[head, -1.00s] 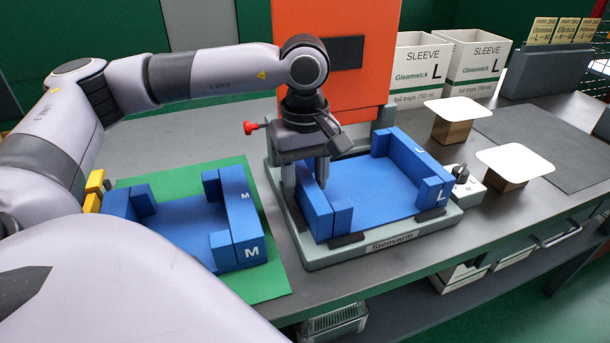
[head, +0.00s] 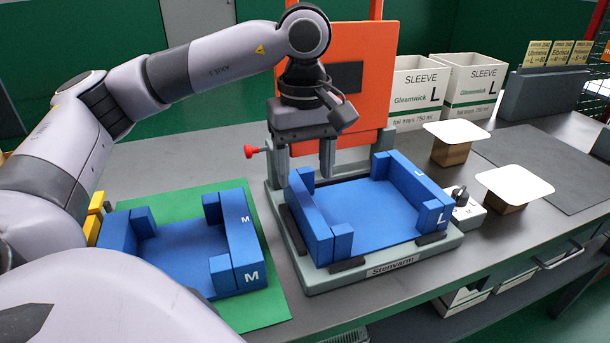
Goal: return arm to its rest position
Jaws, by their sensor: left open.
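My left gripper (head: 305,166) is open and empty in the head view. The left arm (head: 215,72) comes in from the left and bends down at the wrist. The L fixture sits on the grey Stenvarm sealer base (head: 400,268). My right gripper does not show.
A blue M fixture (head: 250,240) lies on a green mat (head: 265,312) at left. The orange sealer lid (head: 358,95) stands upright behind the gripper. Two white lids (head: 457,134) (head: 514,184) rest on wooden blocks at right. Sleeve boxes (head: 415,95) and a card holder (head: 545,95) stand behind.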

